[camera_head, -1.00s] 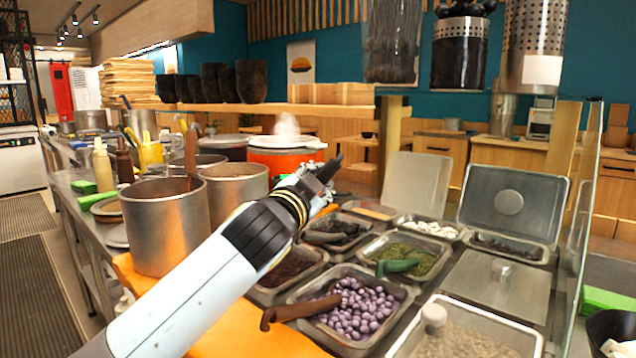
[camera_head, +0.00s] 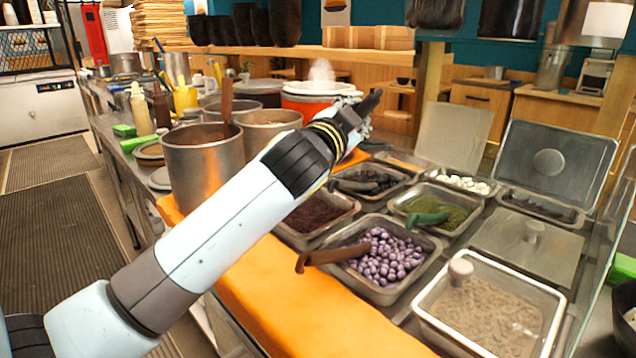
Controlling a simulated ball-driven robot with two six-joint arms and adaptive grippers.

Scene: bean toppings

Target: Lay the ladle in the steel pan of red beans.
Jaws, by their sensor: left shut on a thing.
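The steel pan of red beans (camera_head: 335,214) sits in the counter left of the purple-bean pan, partly hidden behind my left arm. Dark red beans show in its uncovered part, and no ladle shows there. My left gripper (camera_head: 368,106) is at the upper middle, seen from behind, beyond and above that pan. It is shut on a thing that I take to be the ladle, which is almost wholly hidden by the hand. My right gripper is out of view.
A brown ladle (camera_head: 330,256) rests in the purple-bean pan (camera_head: 386,296), and a green one (camera_head: 428,218) in the green-topping pan (camera_head: 464,227). Tall steel pots (camera_head: 203,170) stand to the left. An orange mat (camera_head: 300,300) runs along the front edge.

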